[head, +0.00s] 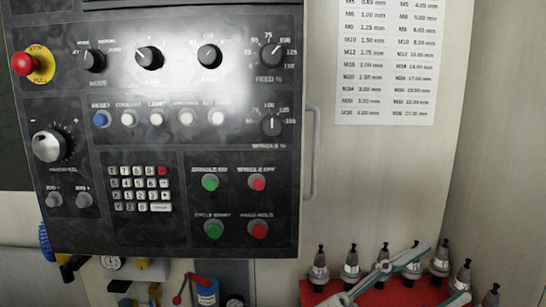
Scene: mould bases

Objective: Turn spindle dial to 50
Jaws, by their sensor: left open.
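My left gripper (430,270) is low at the right, seen as pale grey-green finger links in front of the red rack. It is open, below and to the right of the dial, touching no part of the panel. My right gripper does not show.
A red emergency stop (23,63), a row of buttons, a keypad (140,188) and green and red buttons share the panel. A vertical handle (312,150) runs along its right edge. A red rack (312,293) holds several tool holders (350,262).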

